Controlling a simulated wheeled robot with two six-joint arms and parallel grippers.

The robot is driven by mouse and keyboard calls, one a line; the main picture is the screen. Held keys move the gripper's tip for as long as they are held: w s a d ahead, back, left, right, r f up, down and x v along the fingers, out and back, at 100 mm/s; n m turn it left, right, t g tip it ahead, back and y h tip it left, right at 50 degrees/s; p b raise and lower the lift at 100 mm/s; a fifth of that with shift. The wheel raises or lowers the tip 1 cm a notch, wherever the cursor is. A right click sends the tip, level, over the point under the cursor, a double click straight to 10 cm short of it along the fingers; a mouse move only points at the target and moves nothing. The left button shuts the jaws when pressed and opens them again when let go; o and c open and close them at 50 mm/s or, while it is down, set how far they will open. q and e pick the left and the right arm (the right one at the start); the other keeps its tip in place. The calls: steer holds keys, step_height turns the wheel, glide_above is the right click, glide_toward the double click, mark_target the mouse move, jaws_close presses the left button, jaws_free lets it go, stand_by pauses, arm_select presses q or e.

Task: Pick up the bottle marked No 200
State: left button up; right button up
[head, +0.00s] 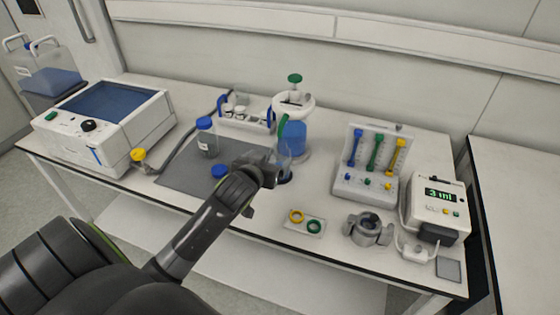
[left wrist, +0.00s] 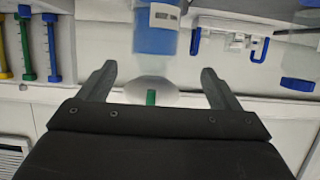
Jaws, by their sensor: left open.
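A clear bottle with a blue cap (head: 206,137) stands upright on the grey mat. It also shows upside down at the right edge of the left wrist view (left wrist: 300,62). Its label is too small to read, so I cannot tell if it is No 200. My left gripper (head: 278,172) is to the right of this bottle, over the table; its jaws (left wrist: 158,78) are open with nothing held. A container of blue liquid (head: 294,138), topped by a white ring and green knob, stands behind the gripper. Its label (left wrist: 165,15) is unreadable. My right gripper is not in view.
A loose blue cap (head: 219,171) lies on the mat (head: 178,172). A white rack (head: 246,117) stands behind. A syringe stand (head: 368,170), a metal clamp part (head: 367,229) and a display box (head: 435,205) stand at right. A large white unit (head: 108,125) is at left.

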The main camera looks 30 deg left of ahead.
mark_target(276, 154)
arm_select(q)
steer(key=x, duration=0.4)
steer(key=shift+w+f, duration=0.1)
steer(key=shift+w, duration=0.15)
steer(key=shift+w+f, duration=0.1)
steer(key=shift+w, duration=0.5)
steer(key=shift+d+x, duration=0.15)
steer(key=shift+x, duration=0.85)
steer(key=shift+d+x, duration=0.1)
steer(key=shift+x, duration=0.85)
steer(key=shift+f, duration=0.1)
steer(key=shift+c, duration=0.4)
steer(key=c, duration=1.2)
steer(key=shift+p, duration=0.3)
steer(key=shift+c, duration=0.2)
steer(key=shift+w, duration=0.1)
